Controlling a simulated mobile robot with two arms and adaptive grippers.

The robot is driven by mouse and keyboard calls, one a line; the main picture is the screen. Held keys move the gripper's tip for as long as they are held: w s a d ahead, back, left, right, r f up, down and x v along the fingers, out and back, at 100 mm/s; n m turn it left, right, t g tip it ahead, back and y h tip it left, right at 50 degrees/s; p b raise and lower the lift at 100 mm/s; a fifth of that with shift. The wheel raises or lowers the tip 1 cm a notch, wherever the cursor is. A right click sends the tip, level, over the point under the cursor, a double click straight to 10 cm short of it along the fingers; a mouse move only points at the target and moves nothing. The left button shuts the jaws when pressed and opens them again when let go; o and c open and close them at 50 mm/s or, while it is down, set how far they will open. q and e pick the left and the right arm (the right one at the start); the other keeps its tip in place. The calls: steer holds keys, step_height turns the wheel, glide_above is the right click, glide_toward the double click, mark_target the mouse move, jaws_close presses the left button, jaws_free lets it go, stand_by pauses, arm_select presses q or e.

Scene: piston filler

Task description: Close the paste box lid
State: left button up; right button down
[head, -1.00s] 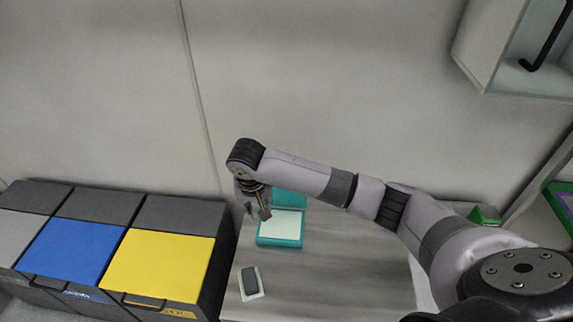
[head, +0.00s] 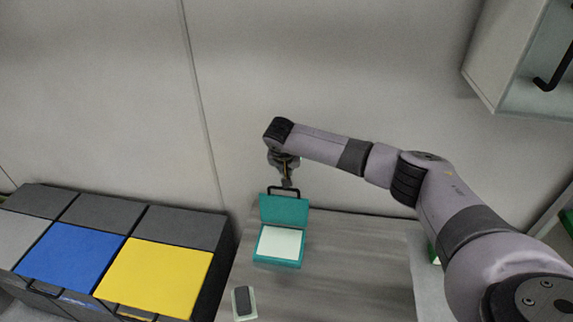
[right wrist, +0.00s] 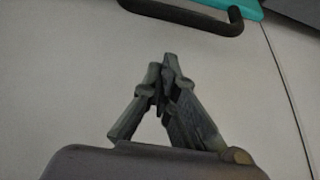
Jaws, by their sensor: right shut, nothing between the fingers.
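The teal paste box (head: 279,246) stands on the grey table with white paste inside. Its teal lid (head: 284,210) is open, raised at the back of the box, with a black handle (head: 284,188) on its top edge. My right gripper (head: 288,184) is shut and empty, pointing down at the handle; in the head view it overlaps the handle, and I cannot tell if they touch. In the right wrist view the shut fingertips (right wrist: 166,62) are apart from the handle (right wrist: 190,22), and a corner of the teal lid (right wrist: 250,8) shows at the top. My left gripper is not in view.
A small dark block on a pale pad (head: 244,302) lies at the table's front left. Bins with grey, blue and yellow (head: 157,275) lids stand left of the table. A wall cabinet (head: 520,75) hangs at upper right. The table (head: 350,265) right of the box is clear.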

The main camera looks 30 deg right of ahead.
arm_select(q)
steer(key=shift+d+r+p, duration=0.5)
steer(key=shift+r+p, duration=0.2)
steer(key=shift+p, duration=0.05)
arm_select(e)
steer(key=s+a, duration=0.2)
steer(key=shift+s, duration=0.4)
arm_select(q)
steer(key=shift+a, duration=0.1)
